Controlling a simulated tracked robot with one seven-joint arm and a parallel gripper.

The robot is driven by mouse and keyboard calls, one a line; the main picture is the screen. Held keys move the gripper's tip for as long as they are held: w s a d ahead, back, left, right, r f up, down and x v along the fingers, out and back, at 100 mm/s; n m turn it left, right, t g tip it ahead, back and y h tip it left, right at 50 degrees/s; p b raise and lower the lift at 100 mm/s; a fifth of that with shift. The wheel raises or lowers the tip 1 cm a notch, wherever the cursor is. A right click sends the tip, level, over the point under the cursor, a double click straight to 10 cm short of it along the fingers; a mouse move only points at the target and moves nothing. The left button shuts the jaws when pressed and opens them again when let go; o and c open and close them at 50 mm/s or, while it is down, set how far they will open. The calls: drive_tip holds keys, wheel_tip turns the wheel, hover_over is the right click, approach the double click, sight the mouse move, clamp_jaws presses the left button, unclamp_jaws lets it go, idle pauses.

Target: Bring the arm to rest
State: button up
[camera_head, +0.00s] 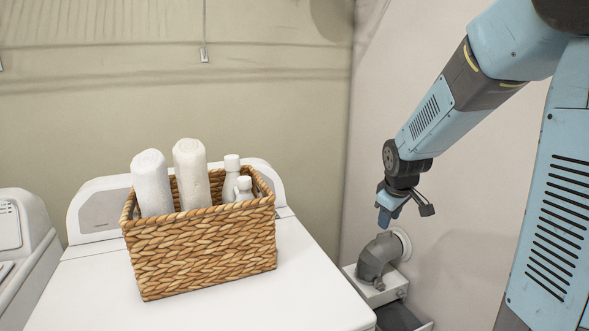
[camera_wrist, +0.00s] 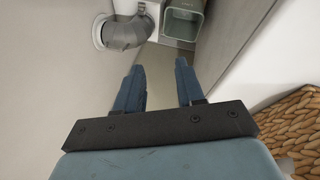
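My arm reaches in from the upper right of the head view and bends down. My gripper (camera_head: 388,215) hangs at its end, to the right of the white machine and above a grey pipe elbow. In the wrist view my gripper (camera_wrist: 159,72) shows two blue fingers held apart, with nothing between them. It touches nothing that I can see.
A wicker basket (camera_head: 205,249) with two rolled white towels (camera_head: 152,184) and white bottles (camera_head: 232,180) stands on a white machine (camera_head: 310,290). The basket also shows in the wrist view (camera_wrist: 297,128). The pipe elbow (camera_head: 378,258) juts from the wall, beside a grey bin (camera_head: 398,318).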

drive_tip(key=s+r+m, duration=0.4)
drive_tip(key=s+r, duration=0.2)
drive_tip(key=s, duration=0.6)
drive_tip(key=s+a+r+m+t, duration=0.1)
drive_tip(key=s+r+m, duration=0.2)
drive_tip(key=s, duration=1)
wheel_tip(320, 180, up, 4)
drive_tip(key=shift+s+a+f+m+y, duration=0.15)
drive_tip(key=shift+a+m+y, duration=0.1)
drive_tip(key=shift+m+y, duration=0.15)
